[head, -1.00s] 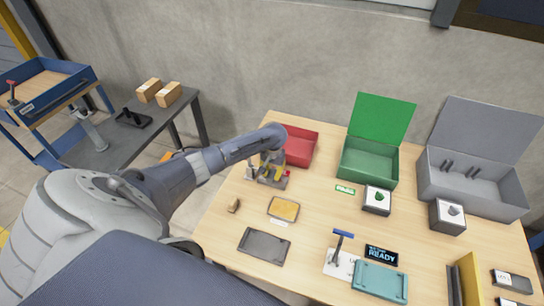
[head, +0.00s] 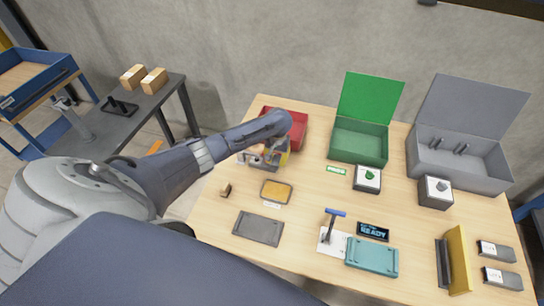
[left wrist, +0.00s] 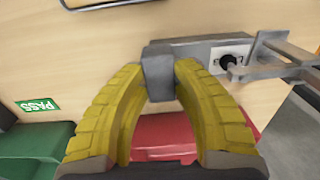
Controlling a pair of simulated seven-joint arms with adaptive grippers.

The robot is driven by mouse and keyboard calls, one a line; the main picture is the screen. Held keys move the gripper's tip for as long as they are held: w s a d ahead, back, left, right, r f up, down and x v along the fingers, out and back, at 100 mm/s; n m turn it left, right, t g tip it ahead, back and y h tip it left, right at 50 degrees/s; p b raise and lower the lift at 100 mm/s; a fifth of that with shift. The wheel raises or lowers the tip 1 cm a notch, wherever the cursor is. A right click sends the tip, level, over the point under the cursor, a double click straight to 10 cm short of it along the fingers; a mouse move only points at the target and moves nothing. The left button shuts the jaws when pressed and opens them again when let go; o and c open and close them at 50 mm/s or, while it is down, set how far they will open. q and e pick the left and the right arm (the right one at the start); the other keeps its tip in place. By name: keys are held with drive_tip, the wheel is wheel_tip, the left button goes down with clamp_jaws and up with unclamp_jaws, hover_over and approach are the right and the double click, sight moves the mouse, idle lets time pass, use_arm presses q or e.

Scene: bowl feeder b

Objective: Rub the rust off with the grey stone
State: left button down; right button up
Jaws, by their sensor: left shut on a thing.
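My left gripper (head: 268,158) is at the back left of the table, in front of the red bin (head: 291,130). In the left wrist view its yellow fingers (left wrist: 160,72) are shut on a grey block (left wrist: 158,66). The block overlaps a grey fixture (left wrist: 200,53) with a black round part and metal prongs; I cannot tell whether they touch. The fixture also shows in the head view (head: 252,158), partly hidden by the gripper. I cannot make out any rust. My right gripper is out of view.
A small brown block (head: 225,190), an orange-topped tray (head: 276,192) and a dark plate (head: 258,228) lie nearer. A green bin (head: 359,145) and a grey bin (head: 460,165) stand to the right.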

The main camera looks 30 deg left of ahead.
sight(277, 160)
use_arm(q)
drive_tip(key=shift+d+f, duration=0.15)
drive_tip(key=shift+d, duration=0.15)
drive_tip(key=shift+a+r, duration=0.1)
drive_tip(key=shift+r, duration=2.95)
drive_tip(key=shift+r, duration=0.1)
drive_tip(key=shift+w+r, duration=0.1)
drive_tip(key=shift+r, duration=1.35)
